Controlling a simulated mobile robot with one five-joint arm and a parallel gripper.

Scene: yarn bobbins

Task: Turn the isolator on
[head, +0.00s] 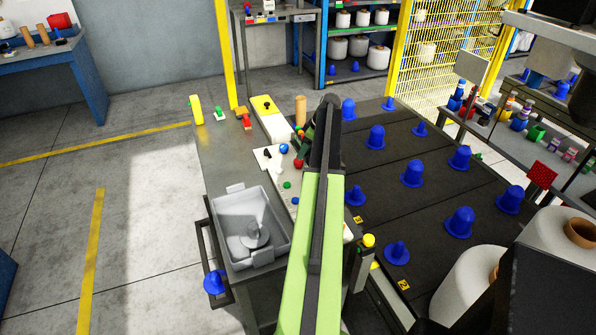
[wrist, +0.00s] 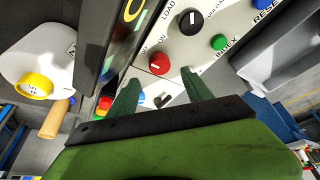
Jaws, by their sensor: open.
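A white control panel (wrist: 205,55) carries a black knob with a white mark (wrist: 190,21), a red button (wrist: 158,63) and a green button (wrist: 218,42). Labels LOAD, ON and INDEX are readable. A smaller black switch handle (wrist: 163,101) shows beyond the fingers, near a blue button (wrist: 140,99). No label naming the isolator is readable, so I cannot tell for sure which control it is. My gripper (wrist: 158,77) is open and empty over the panel, its fingers apart. In the head view my arm partly hides the panel (head: 268,160).
A grey bin (head: 235,265) stands on the bench beside the panel. Blue cones (head: 412,172) stand on dark conveyor lanes to the right. Large white bobbins (head: 470,285) are at lower right.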

